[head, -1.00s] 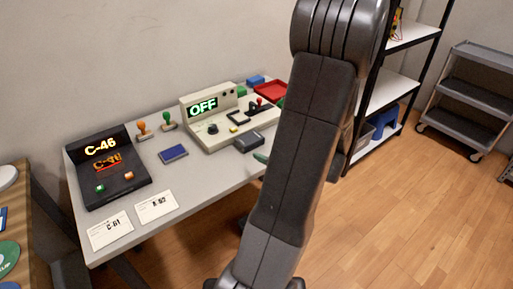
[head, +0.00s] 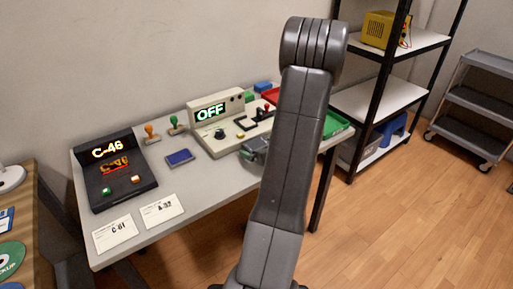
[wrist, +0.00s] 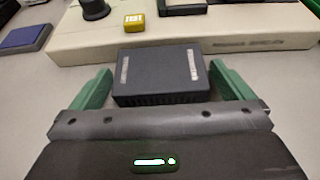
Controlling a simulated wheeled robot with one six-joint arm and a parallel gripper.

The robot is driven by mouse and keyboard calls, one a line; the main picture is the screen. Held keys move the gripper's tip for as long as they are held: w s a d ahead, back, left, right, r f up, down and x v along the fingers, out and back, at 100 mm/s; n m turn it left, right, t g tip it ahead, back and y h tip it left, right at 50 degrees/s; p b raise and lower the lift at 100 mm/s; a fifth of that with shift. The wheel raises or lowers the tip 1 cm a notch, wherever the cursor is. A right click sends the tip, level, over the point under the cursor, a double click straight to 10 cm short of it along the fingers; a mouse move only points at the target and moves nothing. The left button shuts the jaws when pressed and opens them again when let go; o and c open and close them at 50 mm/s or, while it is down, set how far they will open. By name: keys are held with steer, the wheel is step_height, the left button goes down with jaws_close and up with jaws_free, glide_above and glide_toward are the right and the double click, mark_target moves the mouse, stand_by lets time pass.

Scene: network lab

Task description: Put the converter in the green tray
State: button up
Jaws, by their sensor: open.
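A dark box with vents and two pale labels, which looks like the converter (wrist: 160,72), lies on the table against the front of the beige console. My gripper (wrist: 162,84) is open, with one green finger on each side of the box and visible gaps beside it. In the head view my gripper (head: 254,150) is low over the table in front of the console, partly hidden by my arm, and the box cannot be made out clearly there. The green tray (head: 338,126) is at the table's right end, partly behind my arm, and its visible part looks empty.
The beige console (head: 217,140) reads OFF. A blue-topped box (head: 180,157), two stamps (head: 150,131), a black C-46 console (head: 115,180) and two cards (head: 162,209) occupy the left. Shelving (head: 385,97) stands right of the table.

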mark_target(259, 146)
steer(key=c, duration=1.2)
steer(key=shift+o, duration=0.2)
step_height(259, 146, up, 10)
steer(key=shift+p, duration=0.9)
steer(key=r+m+h+p, duration=0.1)
steer(key=p, duration=0.1)
steer(key=r+m+t+h+p, duration=0.1)
steer(key=r+p, duration=0.1)
steer(key=p, duration=0.1)
steer(key=r+m+t+h+p, duration=0.1)
steer(key=p, duration=0.2)
steer(key=shift+w+r+m+h, duration=0.3)
steer(key=shift+r+m+h, duration=0.05)
steer(key=shift+m+h, duration=0.05)
